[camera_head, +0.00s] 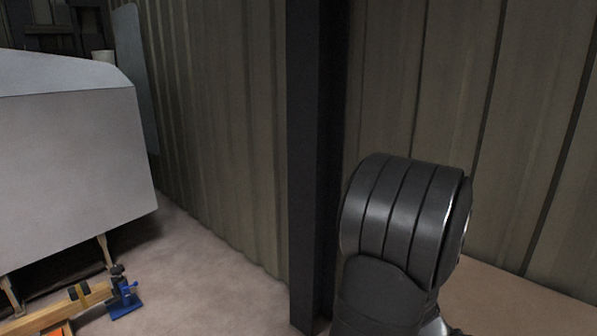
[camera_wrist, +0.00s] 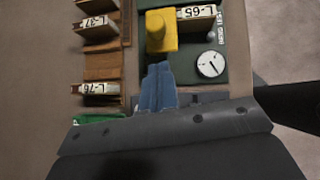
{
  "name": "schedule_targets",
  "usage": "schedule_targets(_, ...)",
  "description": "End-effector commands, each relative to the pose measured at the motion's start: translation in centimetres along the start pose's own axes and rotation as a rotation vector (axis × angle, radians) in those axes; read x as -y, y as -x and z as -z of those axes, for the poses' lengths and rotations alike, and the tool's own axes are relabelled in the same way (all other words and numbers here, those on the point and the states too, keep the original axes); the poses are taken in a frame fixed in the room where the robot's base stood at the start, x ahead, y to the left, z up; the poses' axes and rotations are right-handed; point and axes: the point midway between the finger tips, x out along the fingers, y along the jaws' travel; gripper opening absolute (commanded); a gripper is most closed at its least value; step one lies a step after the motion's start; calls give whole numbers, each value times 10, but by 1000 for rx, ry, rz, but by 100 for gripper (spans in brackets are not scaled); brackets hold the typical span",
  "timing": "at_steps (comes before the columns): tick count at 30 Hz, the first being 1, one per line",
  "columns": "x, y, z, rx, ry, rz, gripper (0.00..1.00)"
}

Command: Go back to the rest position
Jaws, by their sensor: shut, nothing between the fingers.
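My gripper (camera_wrist: 165,128) fills the bottom of the wrist view as a wide dark grey piece with bolt heads along its edge. It is shut, and I see nothing held in it. In the head view only a black ribbed joint of my arm shows at the right; the gripper is not seen there.
The wrist view shows a yellow block (camera_wrist: 161,32), a round dial (camera_wrist: 211,64) and wooden pieces labelled L-37 (camera_wrist: 97,30) and L-76 (camera_wrist: 97,95). In the head view, a pale hull (camera_head: 70,160), a blue clamp (camera_head: 123,299) and a dark post (camera_head: 310,150) stand near bare floor.

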Motion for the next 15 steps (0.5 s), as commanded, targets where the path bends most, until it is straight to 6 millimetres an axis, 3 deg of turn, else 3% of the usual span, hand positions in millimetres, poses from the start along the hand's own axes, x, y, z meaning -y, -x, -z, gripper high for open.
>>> schedule_targets(5,3,-4,-5,-1,0,-2,0)
schedule_targets(15,4,59,5,-2,-1,-10,0)
